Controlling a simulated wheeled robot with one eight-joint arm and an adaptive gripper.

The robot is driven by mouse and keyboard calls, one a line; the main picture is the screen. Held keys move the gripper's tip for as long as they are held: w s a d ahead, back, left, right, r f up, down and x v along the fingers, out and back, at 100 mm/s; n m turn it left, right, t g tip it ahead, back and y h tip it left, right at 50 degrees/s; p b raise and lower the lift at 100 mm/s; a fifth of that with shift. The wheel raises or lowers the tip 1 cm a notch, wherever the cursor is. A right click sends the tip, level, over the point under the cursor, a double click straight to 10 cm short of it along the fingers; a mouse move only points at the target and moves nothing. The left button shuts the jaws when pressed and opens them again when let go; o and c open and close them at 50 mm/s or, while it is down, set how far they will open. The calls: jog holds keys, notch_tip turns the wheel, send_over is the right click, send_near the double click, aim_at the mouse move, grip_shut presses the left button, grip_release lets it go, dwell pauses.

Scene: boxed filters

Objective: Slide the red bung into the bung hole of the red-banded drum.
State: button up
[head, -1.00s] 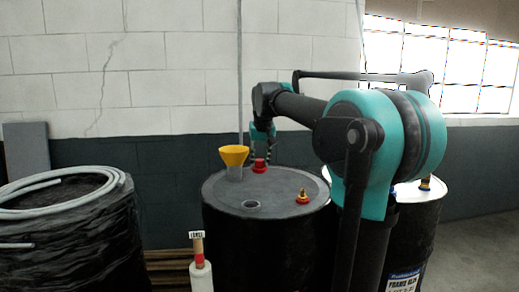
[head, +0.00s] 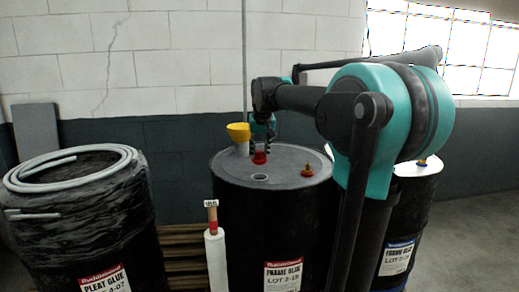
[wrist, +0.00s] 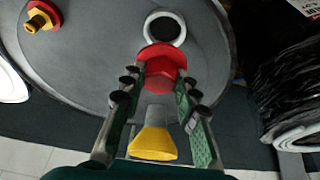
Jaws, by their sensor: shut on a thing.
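My gripper (wrist: 160,88) is shut on the red bung (wrist: 165,68), which shows between the fingers in the wrist view. In the head view the red bung (head: 260,158) is over the far part of the middle drum's grey lid (head: 285,158). I cannot tell whether it touches the lid. The open bung hole, with a pale rim (wrist: 165,13), lies just beyond the bung in the wrist view. In the head view the hole (head: 260,178) is just in front of the bung. The drum carries a red-and-white label (head: 283,277); I see no painted band.
A yellow funnel (head: 239,132) stands on the lid close left of my gripper. A red-and-brass fitting (head: 307,171) sits at the lid's right. A wrapped drum with a hose coil (head: 70,160) stands left, another drum (head: 400,215) right. A white roll (head: 216,262) stands in front.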

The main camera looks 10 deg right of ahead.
aim_at(260, 159)
jog(key=shift+f, duration=2.2)
jog(key=shift+f, duration=1.35)
jog(key=o, duration=1.2)
jog(key=shift+r, duration=0.1)
jog(key=v, duration=1.1)
jog(key=shift+s+r, duration=0.25)
jog(key=shift+r, duration=0.05)
